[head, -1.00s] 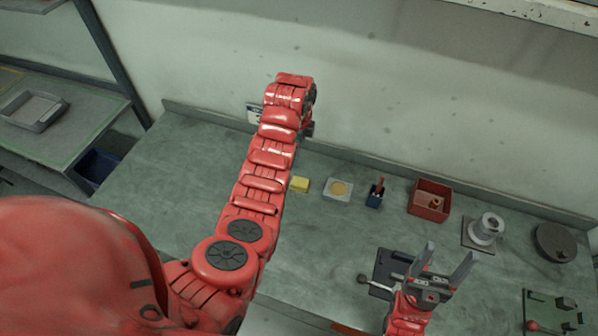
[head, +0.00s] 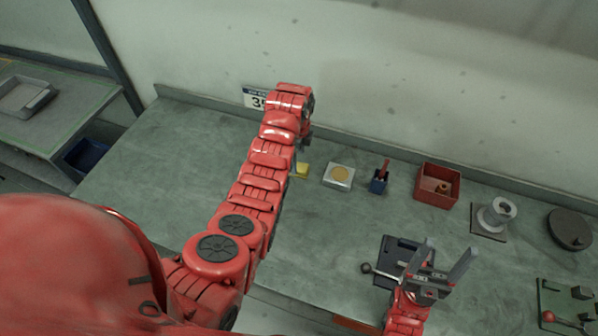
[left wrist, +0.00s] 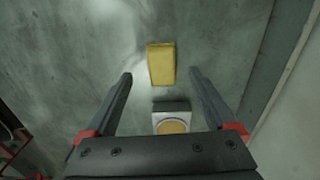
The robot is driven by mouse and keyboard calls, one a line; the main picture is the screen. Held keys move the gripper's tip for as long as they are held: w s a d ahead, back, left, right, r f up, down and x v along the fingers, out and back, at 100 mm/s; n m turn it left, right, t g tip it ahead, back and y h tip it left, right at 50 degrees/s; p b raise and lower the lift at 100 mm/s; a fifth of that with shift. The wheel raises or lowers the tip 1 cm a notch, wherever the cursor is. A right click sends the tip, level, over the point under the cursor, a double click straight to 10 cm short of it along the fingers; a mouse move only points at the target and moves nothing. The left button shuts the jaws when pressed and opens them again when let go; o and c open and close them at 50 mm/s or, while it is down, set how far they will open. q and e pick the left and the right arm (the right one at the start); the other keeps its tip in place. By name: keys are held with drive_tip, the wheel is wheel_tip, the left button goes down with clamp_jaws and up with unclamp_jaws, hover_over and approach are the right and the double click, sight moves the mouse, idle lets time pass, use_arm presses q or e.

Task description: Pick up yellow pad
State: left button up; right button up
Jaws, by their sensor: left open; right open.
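The yellow pad (head: 303,170) lies on the grey bench, partly hidden by my left arm in the head view. In the left wrist view the yellow pad (left wrist: 161,64) shows whole, lying flat just beyond and between the fingertips. My left gripper (left wrist: 160,76) is open and empty, pointing down above the bench; its fingers do not touch the pad. In the head view my left gripper (head: 303,141) is mostly hidden behind its own wrist. My right gripper (head: 448,262) is open and empty over the front of the bench.
A light square block with a round tan top (head: 340,175) sits close to the pad. Farther right are a small blue holder (head: 378,186), a red box (head: 437,186), a grey spool-like part (head: 496,214) and a dark disc (head: 570,229). A wall runs behind the bench.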

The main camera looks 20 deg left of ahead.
sight(299, 166)
use_arm(q)
wheel_tip(299, 166, down, 5)
drive_tip(key=shift+w+d+f+b, duration=0.1)
drive_tip(key=shift+w+d+b, duration=0.05)
drive_tip(key=shift+b, duration=0.3)
clamp_jaws()
idle(0.3)
